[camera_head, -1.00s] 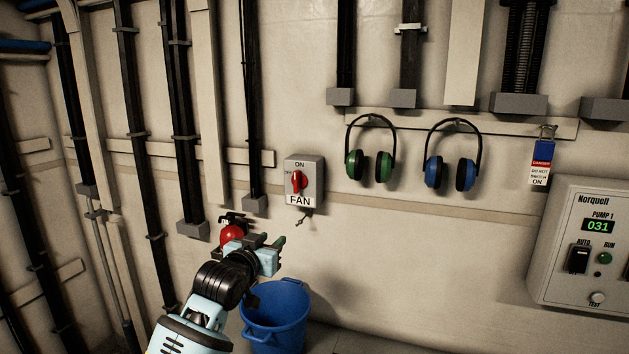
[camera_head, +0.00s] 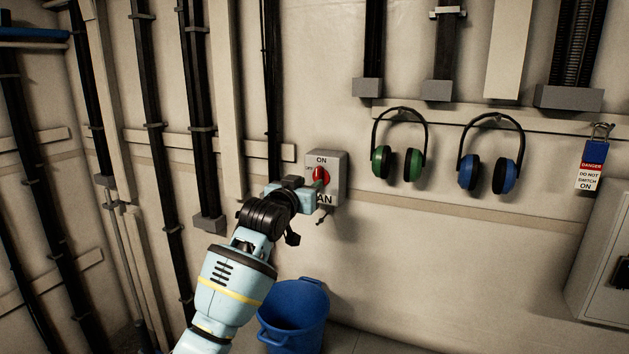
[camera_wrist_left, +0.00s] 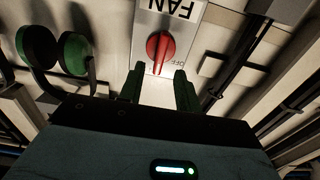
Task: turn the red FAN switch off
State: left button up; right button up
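The FAN switch is a grey box (camera_head: 340,180) on the wall with a red knob (camera_head: 318,174). "ON" is printed at its top and "OFF" at the left. The knob's handle stands roughly upright, in line with ON. My left gripper (camera_head: 315,187) is in front of the box's lower left, hiding part of the knob and the FAN label. In the left wrist view, which is upside down, the red knob (camera_wrist_left: 160,52) lies just beyond the gap between my open, empty green-tipped fingers (camera_wrist_left: 159,84). Contact with the knob cannot be told. My right gripper is not in view.
Green ear defenders (camera_head: 382,162) and blue ear defenders (camera_head: 468,171) hang right of the switch. A padlock with a danger tag (camera_head: 590,178) hangs further right. A blue bucket (camera_head: 294,312) stands below. Dark vertical conduits (camera_head: 205,150) run left of the switch.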

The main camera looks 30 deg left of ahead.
aim_at(316, 178)
pick_arm(q)
jog(key=shift+w+a, duration=0.1)
jog(key=shift+w, duration=2.05)
grip_shut()
